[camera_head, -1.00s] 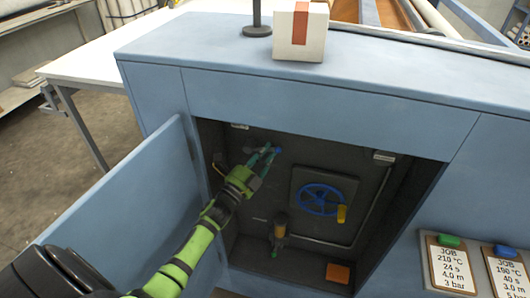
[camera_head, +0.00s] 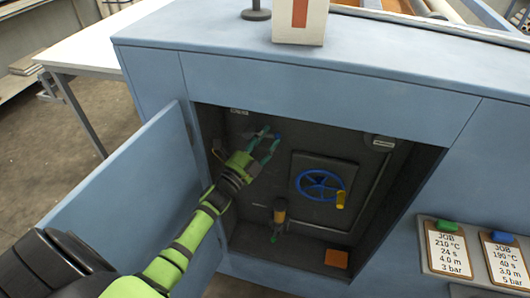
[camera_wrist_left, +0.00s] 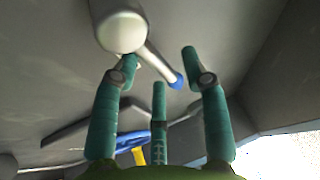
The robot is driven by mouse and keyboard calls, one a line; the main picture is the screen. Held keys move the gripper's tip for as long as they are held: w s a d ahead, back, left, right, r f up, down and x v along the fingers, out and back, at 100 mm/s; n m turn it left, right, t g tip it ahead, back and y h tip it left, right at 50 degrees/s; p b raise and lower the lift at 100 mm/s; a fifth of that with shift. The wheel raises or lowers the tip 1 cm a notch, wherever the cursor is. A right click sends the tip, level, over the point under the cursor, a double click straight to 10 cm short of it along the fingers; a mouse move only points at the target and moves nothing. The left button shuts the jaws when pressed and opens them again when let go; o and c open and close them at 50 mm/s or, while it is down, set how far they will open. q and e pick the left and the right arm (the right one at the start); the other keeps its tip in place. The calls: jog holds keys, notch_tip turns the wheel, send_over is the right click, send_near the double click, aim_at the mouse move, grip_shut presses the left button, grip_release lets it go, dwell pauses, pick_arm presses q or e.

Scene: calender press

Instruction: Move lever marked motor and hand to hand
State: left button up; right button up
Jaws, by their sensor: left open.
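The lever (camera_wrist_left: 158,64) is a grey rod with a blue knob, coming out of a pale round hub (camera_wrist_left: 120,32) in the left wrist view. Its blue knob (camera_head: 278,135) shows small on the cabinet's back wall in the head view. My left gripper (camera_head: 269,138) is inside the cabinet, open, its teal fingers around the knob's area. In the left wrist view the gripper (camera_wrist_left: 160,58) has the knob between its spread fingers; contact cannot be told. The lever's markings cannot be read.
A blue handwheel (camera_head: 320,185) with a yellow handle is right of the lever. The open cabinet door (camera_head: 130,195) stands left of my arm. A box (camera_head: 300,22) stands on top.

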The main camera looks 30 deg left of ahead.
pick_arm(q)
jog(key=r+n+t+y, duration=0.1)
jog(key=n, duration=0.2)
jog(key=shift+r, duration=0.15)
jog(key=s+a+r+n+g+y+p, duration=0.1)
jog(key=a+r+n+y+p, duration=0.3)
jog(key=n, duration=0.6)
jog(key=a+r+n+y+p, duration=0.1)
jog(key=n+y, duration=0.6)
jog(key=n, duration=0.3)
jog(key=f+b+v, duration=0.1)
jog(key=b+v, duration=0.2)
jog(key=v, duration=0.5)
jog(key=s+d+f+m+g+h+b, duration=0.1)
jog(key=s+d+f+g+h, duration=0.1)
jog(key=f, duration=1)
jog(key=s+d+f+m+g+h+b, duration=0.2)
jog(key=s+d+f+g+h, duration=0.1)
jog(key=f, duration=0.9)
jog(key=s+d+f+m+g+h+b, duration=0.1)
jog(key=s+d+f+g+h, duration=0.2)
jog(key=f, duration=0.9)
jog(key=shift+d+m+h+b, duration=0.3)
jog(key=shift+d+m+h, duration=0.15)
jog(key=shift+d, duration=0.95)
